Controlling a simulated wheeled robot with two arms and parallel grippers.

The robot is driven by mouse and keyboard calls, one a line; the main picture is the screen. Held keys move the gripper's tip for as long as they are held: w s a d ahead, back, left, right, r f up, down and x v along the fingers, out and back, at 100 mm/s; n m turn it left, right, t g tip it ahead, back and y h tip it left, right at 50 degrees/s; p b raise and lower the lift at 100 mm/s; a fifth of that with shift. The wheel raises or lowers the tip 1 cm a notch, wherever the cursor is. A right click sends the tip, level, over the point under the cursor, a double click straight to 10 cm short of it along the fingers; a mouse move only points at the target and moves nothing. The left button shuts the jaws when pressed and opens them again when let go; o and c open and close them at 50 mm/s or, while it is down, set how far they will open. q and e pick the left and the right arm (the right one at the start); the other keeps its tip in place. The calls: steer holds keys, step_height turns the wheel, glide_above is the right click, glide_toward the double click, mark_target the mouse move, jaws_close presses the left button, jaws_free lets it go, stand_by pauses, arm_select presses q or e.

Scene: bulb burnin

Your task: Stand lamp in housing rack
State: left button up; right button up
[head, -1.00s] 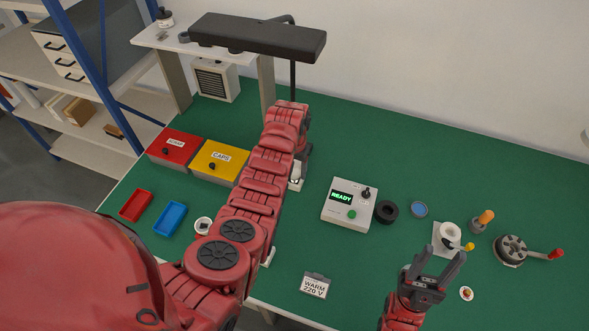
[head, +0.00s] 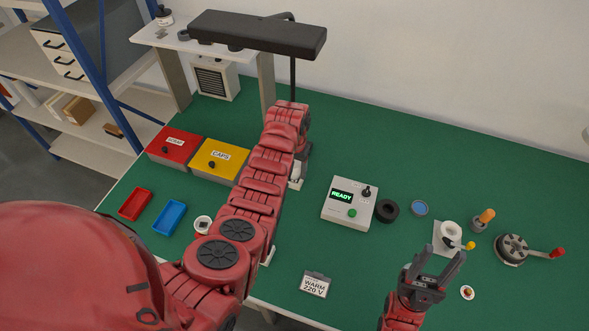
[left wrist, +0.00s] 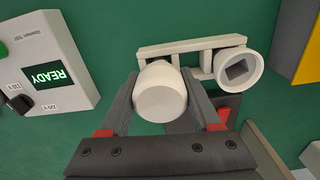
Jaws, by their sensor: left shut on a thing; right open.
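My left gripper (left wrist: 162,88) is shut on a white round-ended lamp (left wrist: 162,95), seen end-on in the left wrist view. In the head view, the left gripper (head: 303,158) is mostly hidden behind its own arm, with a bit of white (head: 296,174) showing below it. A pale rack (left wrist: 190,46) with a bar and a round holder with a square opening (left wrist: 240,68) lies just beyond the lamp. The lamp overlaps the rack's left part; I cannot tell whether it is seated. My right gripper (head: 437,262) is open and empty at the lower right.
A tester reading READY (head: 345,210) stands right of the left arm, with a black ring (head: 387,210) beside it. Red (head: 174,146) and yellow (head: 218,160) boxes stand left. A white holder (head: 449,234) and a crank reel (head: 512,248) are right. A WARM sign (head: 315,285) stands in front.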

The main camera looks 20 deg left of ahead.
mark_target(295, 162)
arm_select(q)
steer(key=shift+f+b, duration=0.3)
steer(key=shift+f, duration=0.15)
stand_by(0.3)
steer(key=o, duration=1.4)
steer(key=shift+r, duration=0.1)
step_height(295, 162, up, 6)
steer(key=shift+w+f+b, duration=0.1)
steer(key=shift+w+b, duration=0.05)
steer(key=shift+b, duration=1.05)
steer(key=r+p, duration=0.4)
steer(key=r, duration=0.2)
steer(key=shift+s, duration=0.2)
